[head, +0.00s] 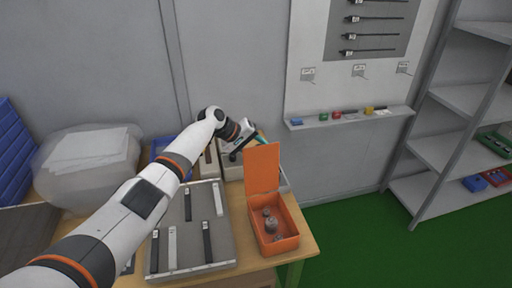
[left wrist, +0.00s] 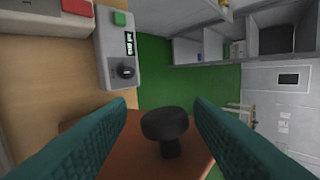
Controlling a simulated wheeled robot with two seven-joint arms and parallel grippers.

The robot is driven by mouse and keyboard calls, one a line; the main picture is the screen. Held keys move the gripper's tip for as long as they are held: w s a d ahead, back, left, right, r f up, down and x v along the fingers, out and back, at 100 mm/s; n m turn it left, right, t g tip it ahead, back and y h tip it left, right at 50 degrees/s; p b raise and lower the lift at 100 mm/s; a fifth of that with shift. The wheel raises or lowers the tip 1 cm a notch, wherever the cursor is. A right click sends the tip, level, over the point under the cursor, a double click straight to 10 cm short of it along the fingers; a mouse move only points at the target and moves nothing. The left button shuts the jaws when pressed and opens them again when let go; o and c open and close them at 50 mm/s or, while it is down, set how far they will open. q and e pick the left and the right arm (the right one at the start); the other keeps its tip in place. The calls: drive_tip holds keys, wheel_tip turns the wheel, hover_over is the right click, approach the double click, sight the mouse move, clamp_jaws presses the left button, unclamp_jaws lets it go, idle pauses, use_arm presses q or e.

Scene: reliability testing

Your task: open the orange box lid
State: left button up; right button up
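The orange box (head: 275,238) stands at the table's right front corner. Its lid (head: 262,168) stands upright at the back edge, so the box is open and several small grey pieces (head: 270,222) show inside. My left gripper (head: 256,140) is at the far side of the lid's top, with its fingertips partly hidden by the lid. In the left wrist view, its teal fingers (left wrist: 162,108) are apart on either side of a black knob (left wrist: 166,126). The knob stands in front of an orange-brown surface (left wrist: 132,132), apparently the lid. My right gripper is not in view.
A grey tray with dark and light strips (head: 190,240) lies left of the box. A grey control unit with a green button (left wrist: 118,55) shows in the left wrist view. A wall ledge (head: 350,117) and grey shelves (head: 440,150) stand beyond. Green floor (head: 370,240) is clear at right.

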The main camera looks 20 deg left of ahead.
use_arm(q)
drive_tip(key=shift+r, duration=0.1)
drive_tip(key=b+v, duration=0.1)
drive_tip(key=v, duration=1.1)
drive_tip(key=shift+b, duration=0.35)
